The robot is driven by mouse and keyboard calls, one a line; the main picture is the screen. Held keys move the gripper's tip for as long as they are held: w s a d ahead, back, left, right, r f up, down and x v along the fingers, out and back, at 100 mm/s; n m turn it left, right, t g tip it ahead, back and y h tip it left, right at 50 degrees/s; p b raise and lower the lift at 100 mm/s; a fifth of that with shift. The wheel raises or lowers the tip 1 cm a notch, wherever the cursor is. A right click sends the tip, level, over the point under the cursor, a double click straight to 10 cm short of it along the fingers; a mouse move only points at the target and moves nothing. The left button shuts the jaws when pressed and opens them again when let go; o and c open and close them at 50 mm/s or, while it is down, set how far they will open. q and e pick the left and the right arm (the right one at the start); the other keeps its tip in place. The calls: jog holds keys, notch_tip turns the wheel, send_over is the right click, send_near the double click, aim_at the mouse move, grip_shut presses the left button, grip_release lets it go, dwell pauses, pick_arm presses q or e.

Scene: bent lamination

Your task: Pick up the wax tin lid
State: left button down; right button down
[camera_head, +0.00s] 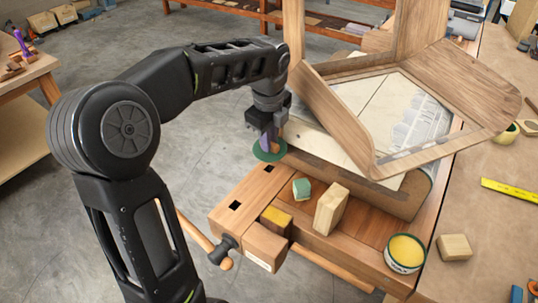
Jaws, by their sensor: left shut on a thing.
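The wax tin lid (264,155) is a dark green disc. My left gripper (268,141) comes down from above and is shut on it. The lid shows beyond the far left end of the wooden bench, around the fingers; the fingers hide part of it, and its exact height is hard to tell. The open wax tin (405,253), with yellow wax inside, stands at the right front of the bench's recessed tray. My right gripper is not in view.
A green-and-white block (302,189), a pale wood block (331,208) and a yellow-topped block (276,221) stand on the bench (252,192). A bent wooden frame (335,125) rises behind. A yellow ruler (510,190) and a small block (454,247) lie at right.

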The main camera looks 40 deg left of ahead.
pick_arm(q)
notch_tip(320, 180, up, 18)
jog(key=p, duration=0.9)
jog(key=shift+r, duration=0.15)
